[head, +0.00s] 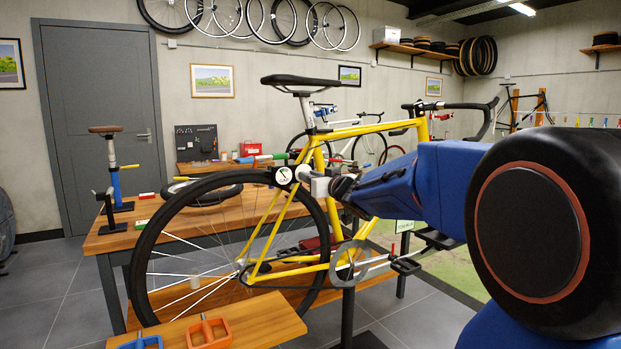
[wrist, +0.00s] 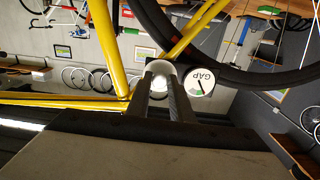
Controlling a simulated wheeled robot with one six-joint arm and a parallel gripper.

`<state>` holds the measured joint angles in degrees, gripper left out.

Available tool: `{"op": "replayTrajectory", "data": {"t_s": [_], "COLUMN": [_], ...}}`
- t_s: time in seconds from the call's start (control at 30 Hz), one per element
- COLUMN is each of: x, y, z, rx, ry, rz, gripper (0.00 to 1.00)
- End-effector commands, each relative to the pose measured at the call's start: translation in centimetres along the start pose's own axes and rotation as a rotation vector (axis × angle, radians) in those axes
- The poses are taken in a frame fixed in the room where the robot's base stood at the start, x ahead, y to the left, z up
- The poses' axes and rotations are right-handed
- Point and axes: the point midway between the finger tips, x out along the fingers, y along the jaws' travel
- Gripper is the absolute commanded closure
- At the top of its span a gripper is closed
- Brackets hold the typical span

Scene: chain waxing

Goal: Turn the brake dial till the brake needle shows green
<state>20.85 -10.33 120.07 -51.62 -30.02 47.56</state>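The brake gauge (head: 283,175) is a round white dial face with a dark rim, by the yellow bike's rear wheel. In the wrist view the gauge (wrist: 202,82) reads GAP upside down. It has a green patch and a thin dark needle; I cannot tell whether the needle lies on the green. The brake dial (wrist: 160,69) is a pale round knob beside the gauge. My gripper (wrist: 160,84) has its two grey fingers on either side of the knob and looks closed on it. In the head view my gripper (head: 322,187) reaches the frame just right of the gauge.
The yellow bike (head: 344,200) stands in front of a wooden bench (head: 150,232) with tools. Its rear tyre (head: 146,262) passes close to the gauge. A wooden surface with blue and orange pedals (head: 209,333) is at the front. Grey floor is clear at left.

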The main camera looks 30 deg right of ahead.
Motion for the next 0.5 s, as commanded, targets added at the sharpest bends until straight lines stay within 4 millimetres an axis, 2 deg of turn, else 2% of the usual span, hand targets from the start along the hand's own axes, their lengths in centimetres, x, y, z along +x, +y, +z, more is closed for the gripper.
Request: {"op": "replayTrajectory", "data": {"t_s": [0.03,0.07,0.5], "x": [-0.01,-0.01,-0.02], "y": [-0.01,-0.01,0.00], "z": [0.00,0.00,0.00], "rx": [0.000,0.000,-0.072], "ry": [0.000,0.000,0.000], "rz": [0.000,0.000,0.000], "gripper": [0.95,1.00,1.00]}}
